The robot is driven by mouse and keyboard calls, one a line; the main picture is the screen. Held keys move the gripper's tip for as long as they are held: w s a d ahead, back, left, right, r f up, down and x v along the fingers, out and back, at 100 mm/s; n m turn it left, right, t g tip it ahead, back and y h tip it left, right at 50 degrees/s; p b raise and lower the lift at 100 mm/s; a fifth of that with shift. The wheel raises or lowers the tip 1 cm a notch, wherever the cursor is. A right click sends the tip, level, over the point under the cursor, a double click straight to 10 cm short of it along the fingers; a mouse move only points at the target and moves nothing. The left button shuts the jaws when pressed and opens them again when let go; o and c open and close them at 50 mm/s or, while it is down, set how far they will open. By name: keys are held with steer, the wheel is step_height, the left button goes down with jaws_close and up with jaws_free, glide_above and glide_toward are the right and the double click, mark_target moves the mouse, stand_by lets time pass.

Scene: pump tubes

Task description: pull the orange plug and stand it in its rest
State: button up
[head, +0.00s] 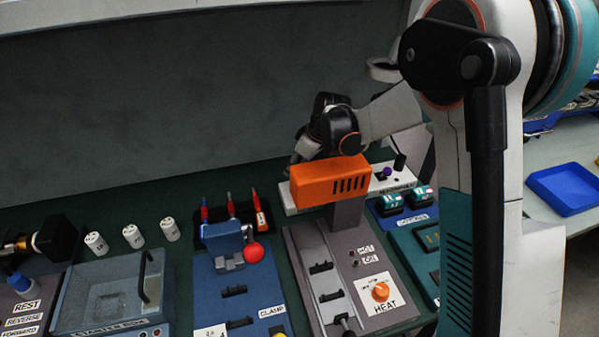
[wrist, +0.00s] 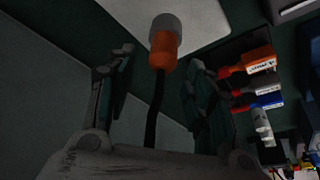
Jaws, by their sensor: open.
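The orange plug (wrist: 166,50) shows in the wrist view, with a grey round end at its top and a black cord running down from it. My gripper (wrist: 160,62) is open, with one finger on each side of the plug and a visible gap to both. In the head view my gripper (head: 297,160) is behind the orange heater head, which hides its fingertips and the plug. A white strip (head: 402,183) lies on the bench behind the heater, with a purple knob and a black plug at its right end. I cannot make out the rest.
The orange heater head (head: 328,181) stands close in front of my gripper. A blue clamp (head: 224,240) with a red ball stands to its left. Red-tipped tools (head: 231,206) stand in a dark holder behind the clamp. White vials (head: 133,236) stand farther left.

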step_height(320, 180, up, 8)
steer(key=shift+f, duration=0.15)
stand_by(0.9)
